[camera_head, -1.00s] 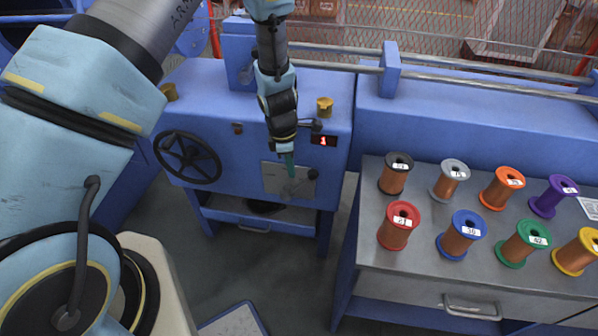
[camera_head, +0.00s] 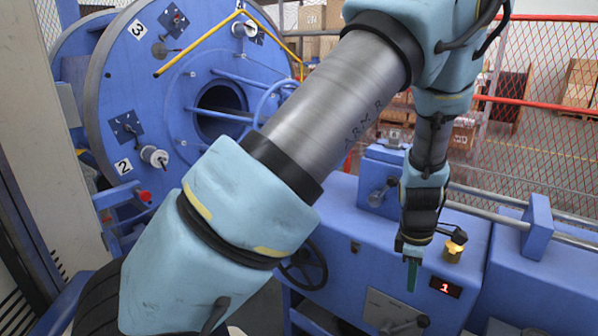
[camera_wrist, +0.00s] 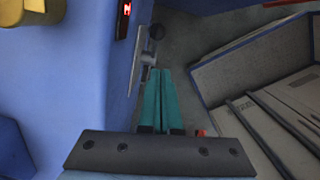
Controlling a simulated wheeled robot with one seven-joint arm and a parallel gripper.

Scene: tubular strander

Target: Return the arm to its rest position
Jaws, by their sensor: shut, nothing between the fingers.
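My gripper (camera_head: 412,275) is shut and empty. In the head view its green fingers point down in front of the blue machine cabinet (camera_head: 345,225), just left of the red number display (camera_head: 445,288). In the wrist view the two teal fingers (camera_wrist: 159,95) lie together with nothing between them. My arm is raised and bent, reaching across the middle of the head view, with its forearm hanging down toward the cabinet. The fingers overlap the cabinet's front in the picture; I cannot tell how far apart they are.
A large blue drum (camera_head: 150,90) with numbered plates stands at the left. A black handwheel (camera_head: 303,265), a lever plate (camera_head: 390,312) and a brass knob (camera_head: 453,250) are on the cabinet. Rails run along the right. A red mesh fence (camera_head: 545,130) stands behind.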

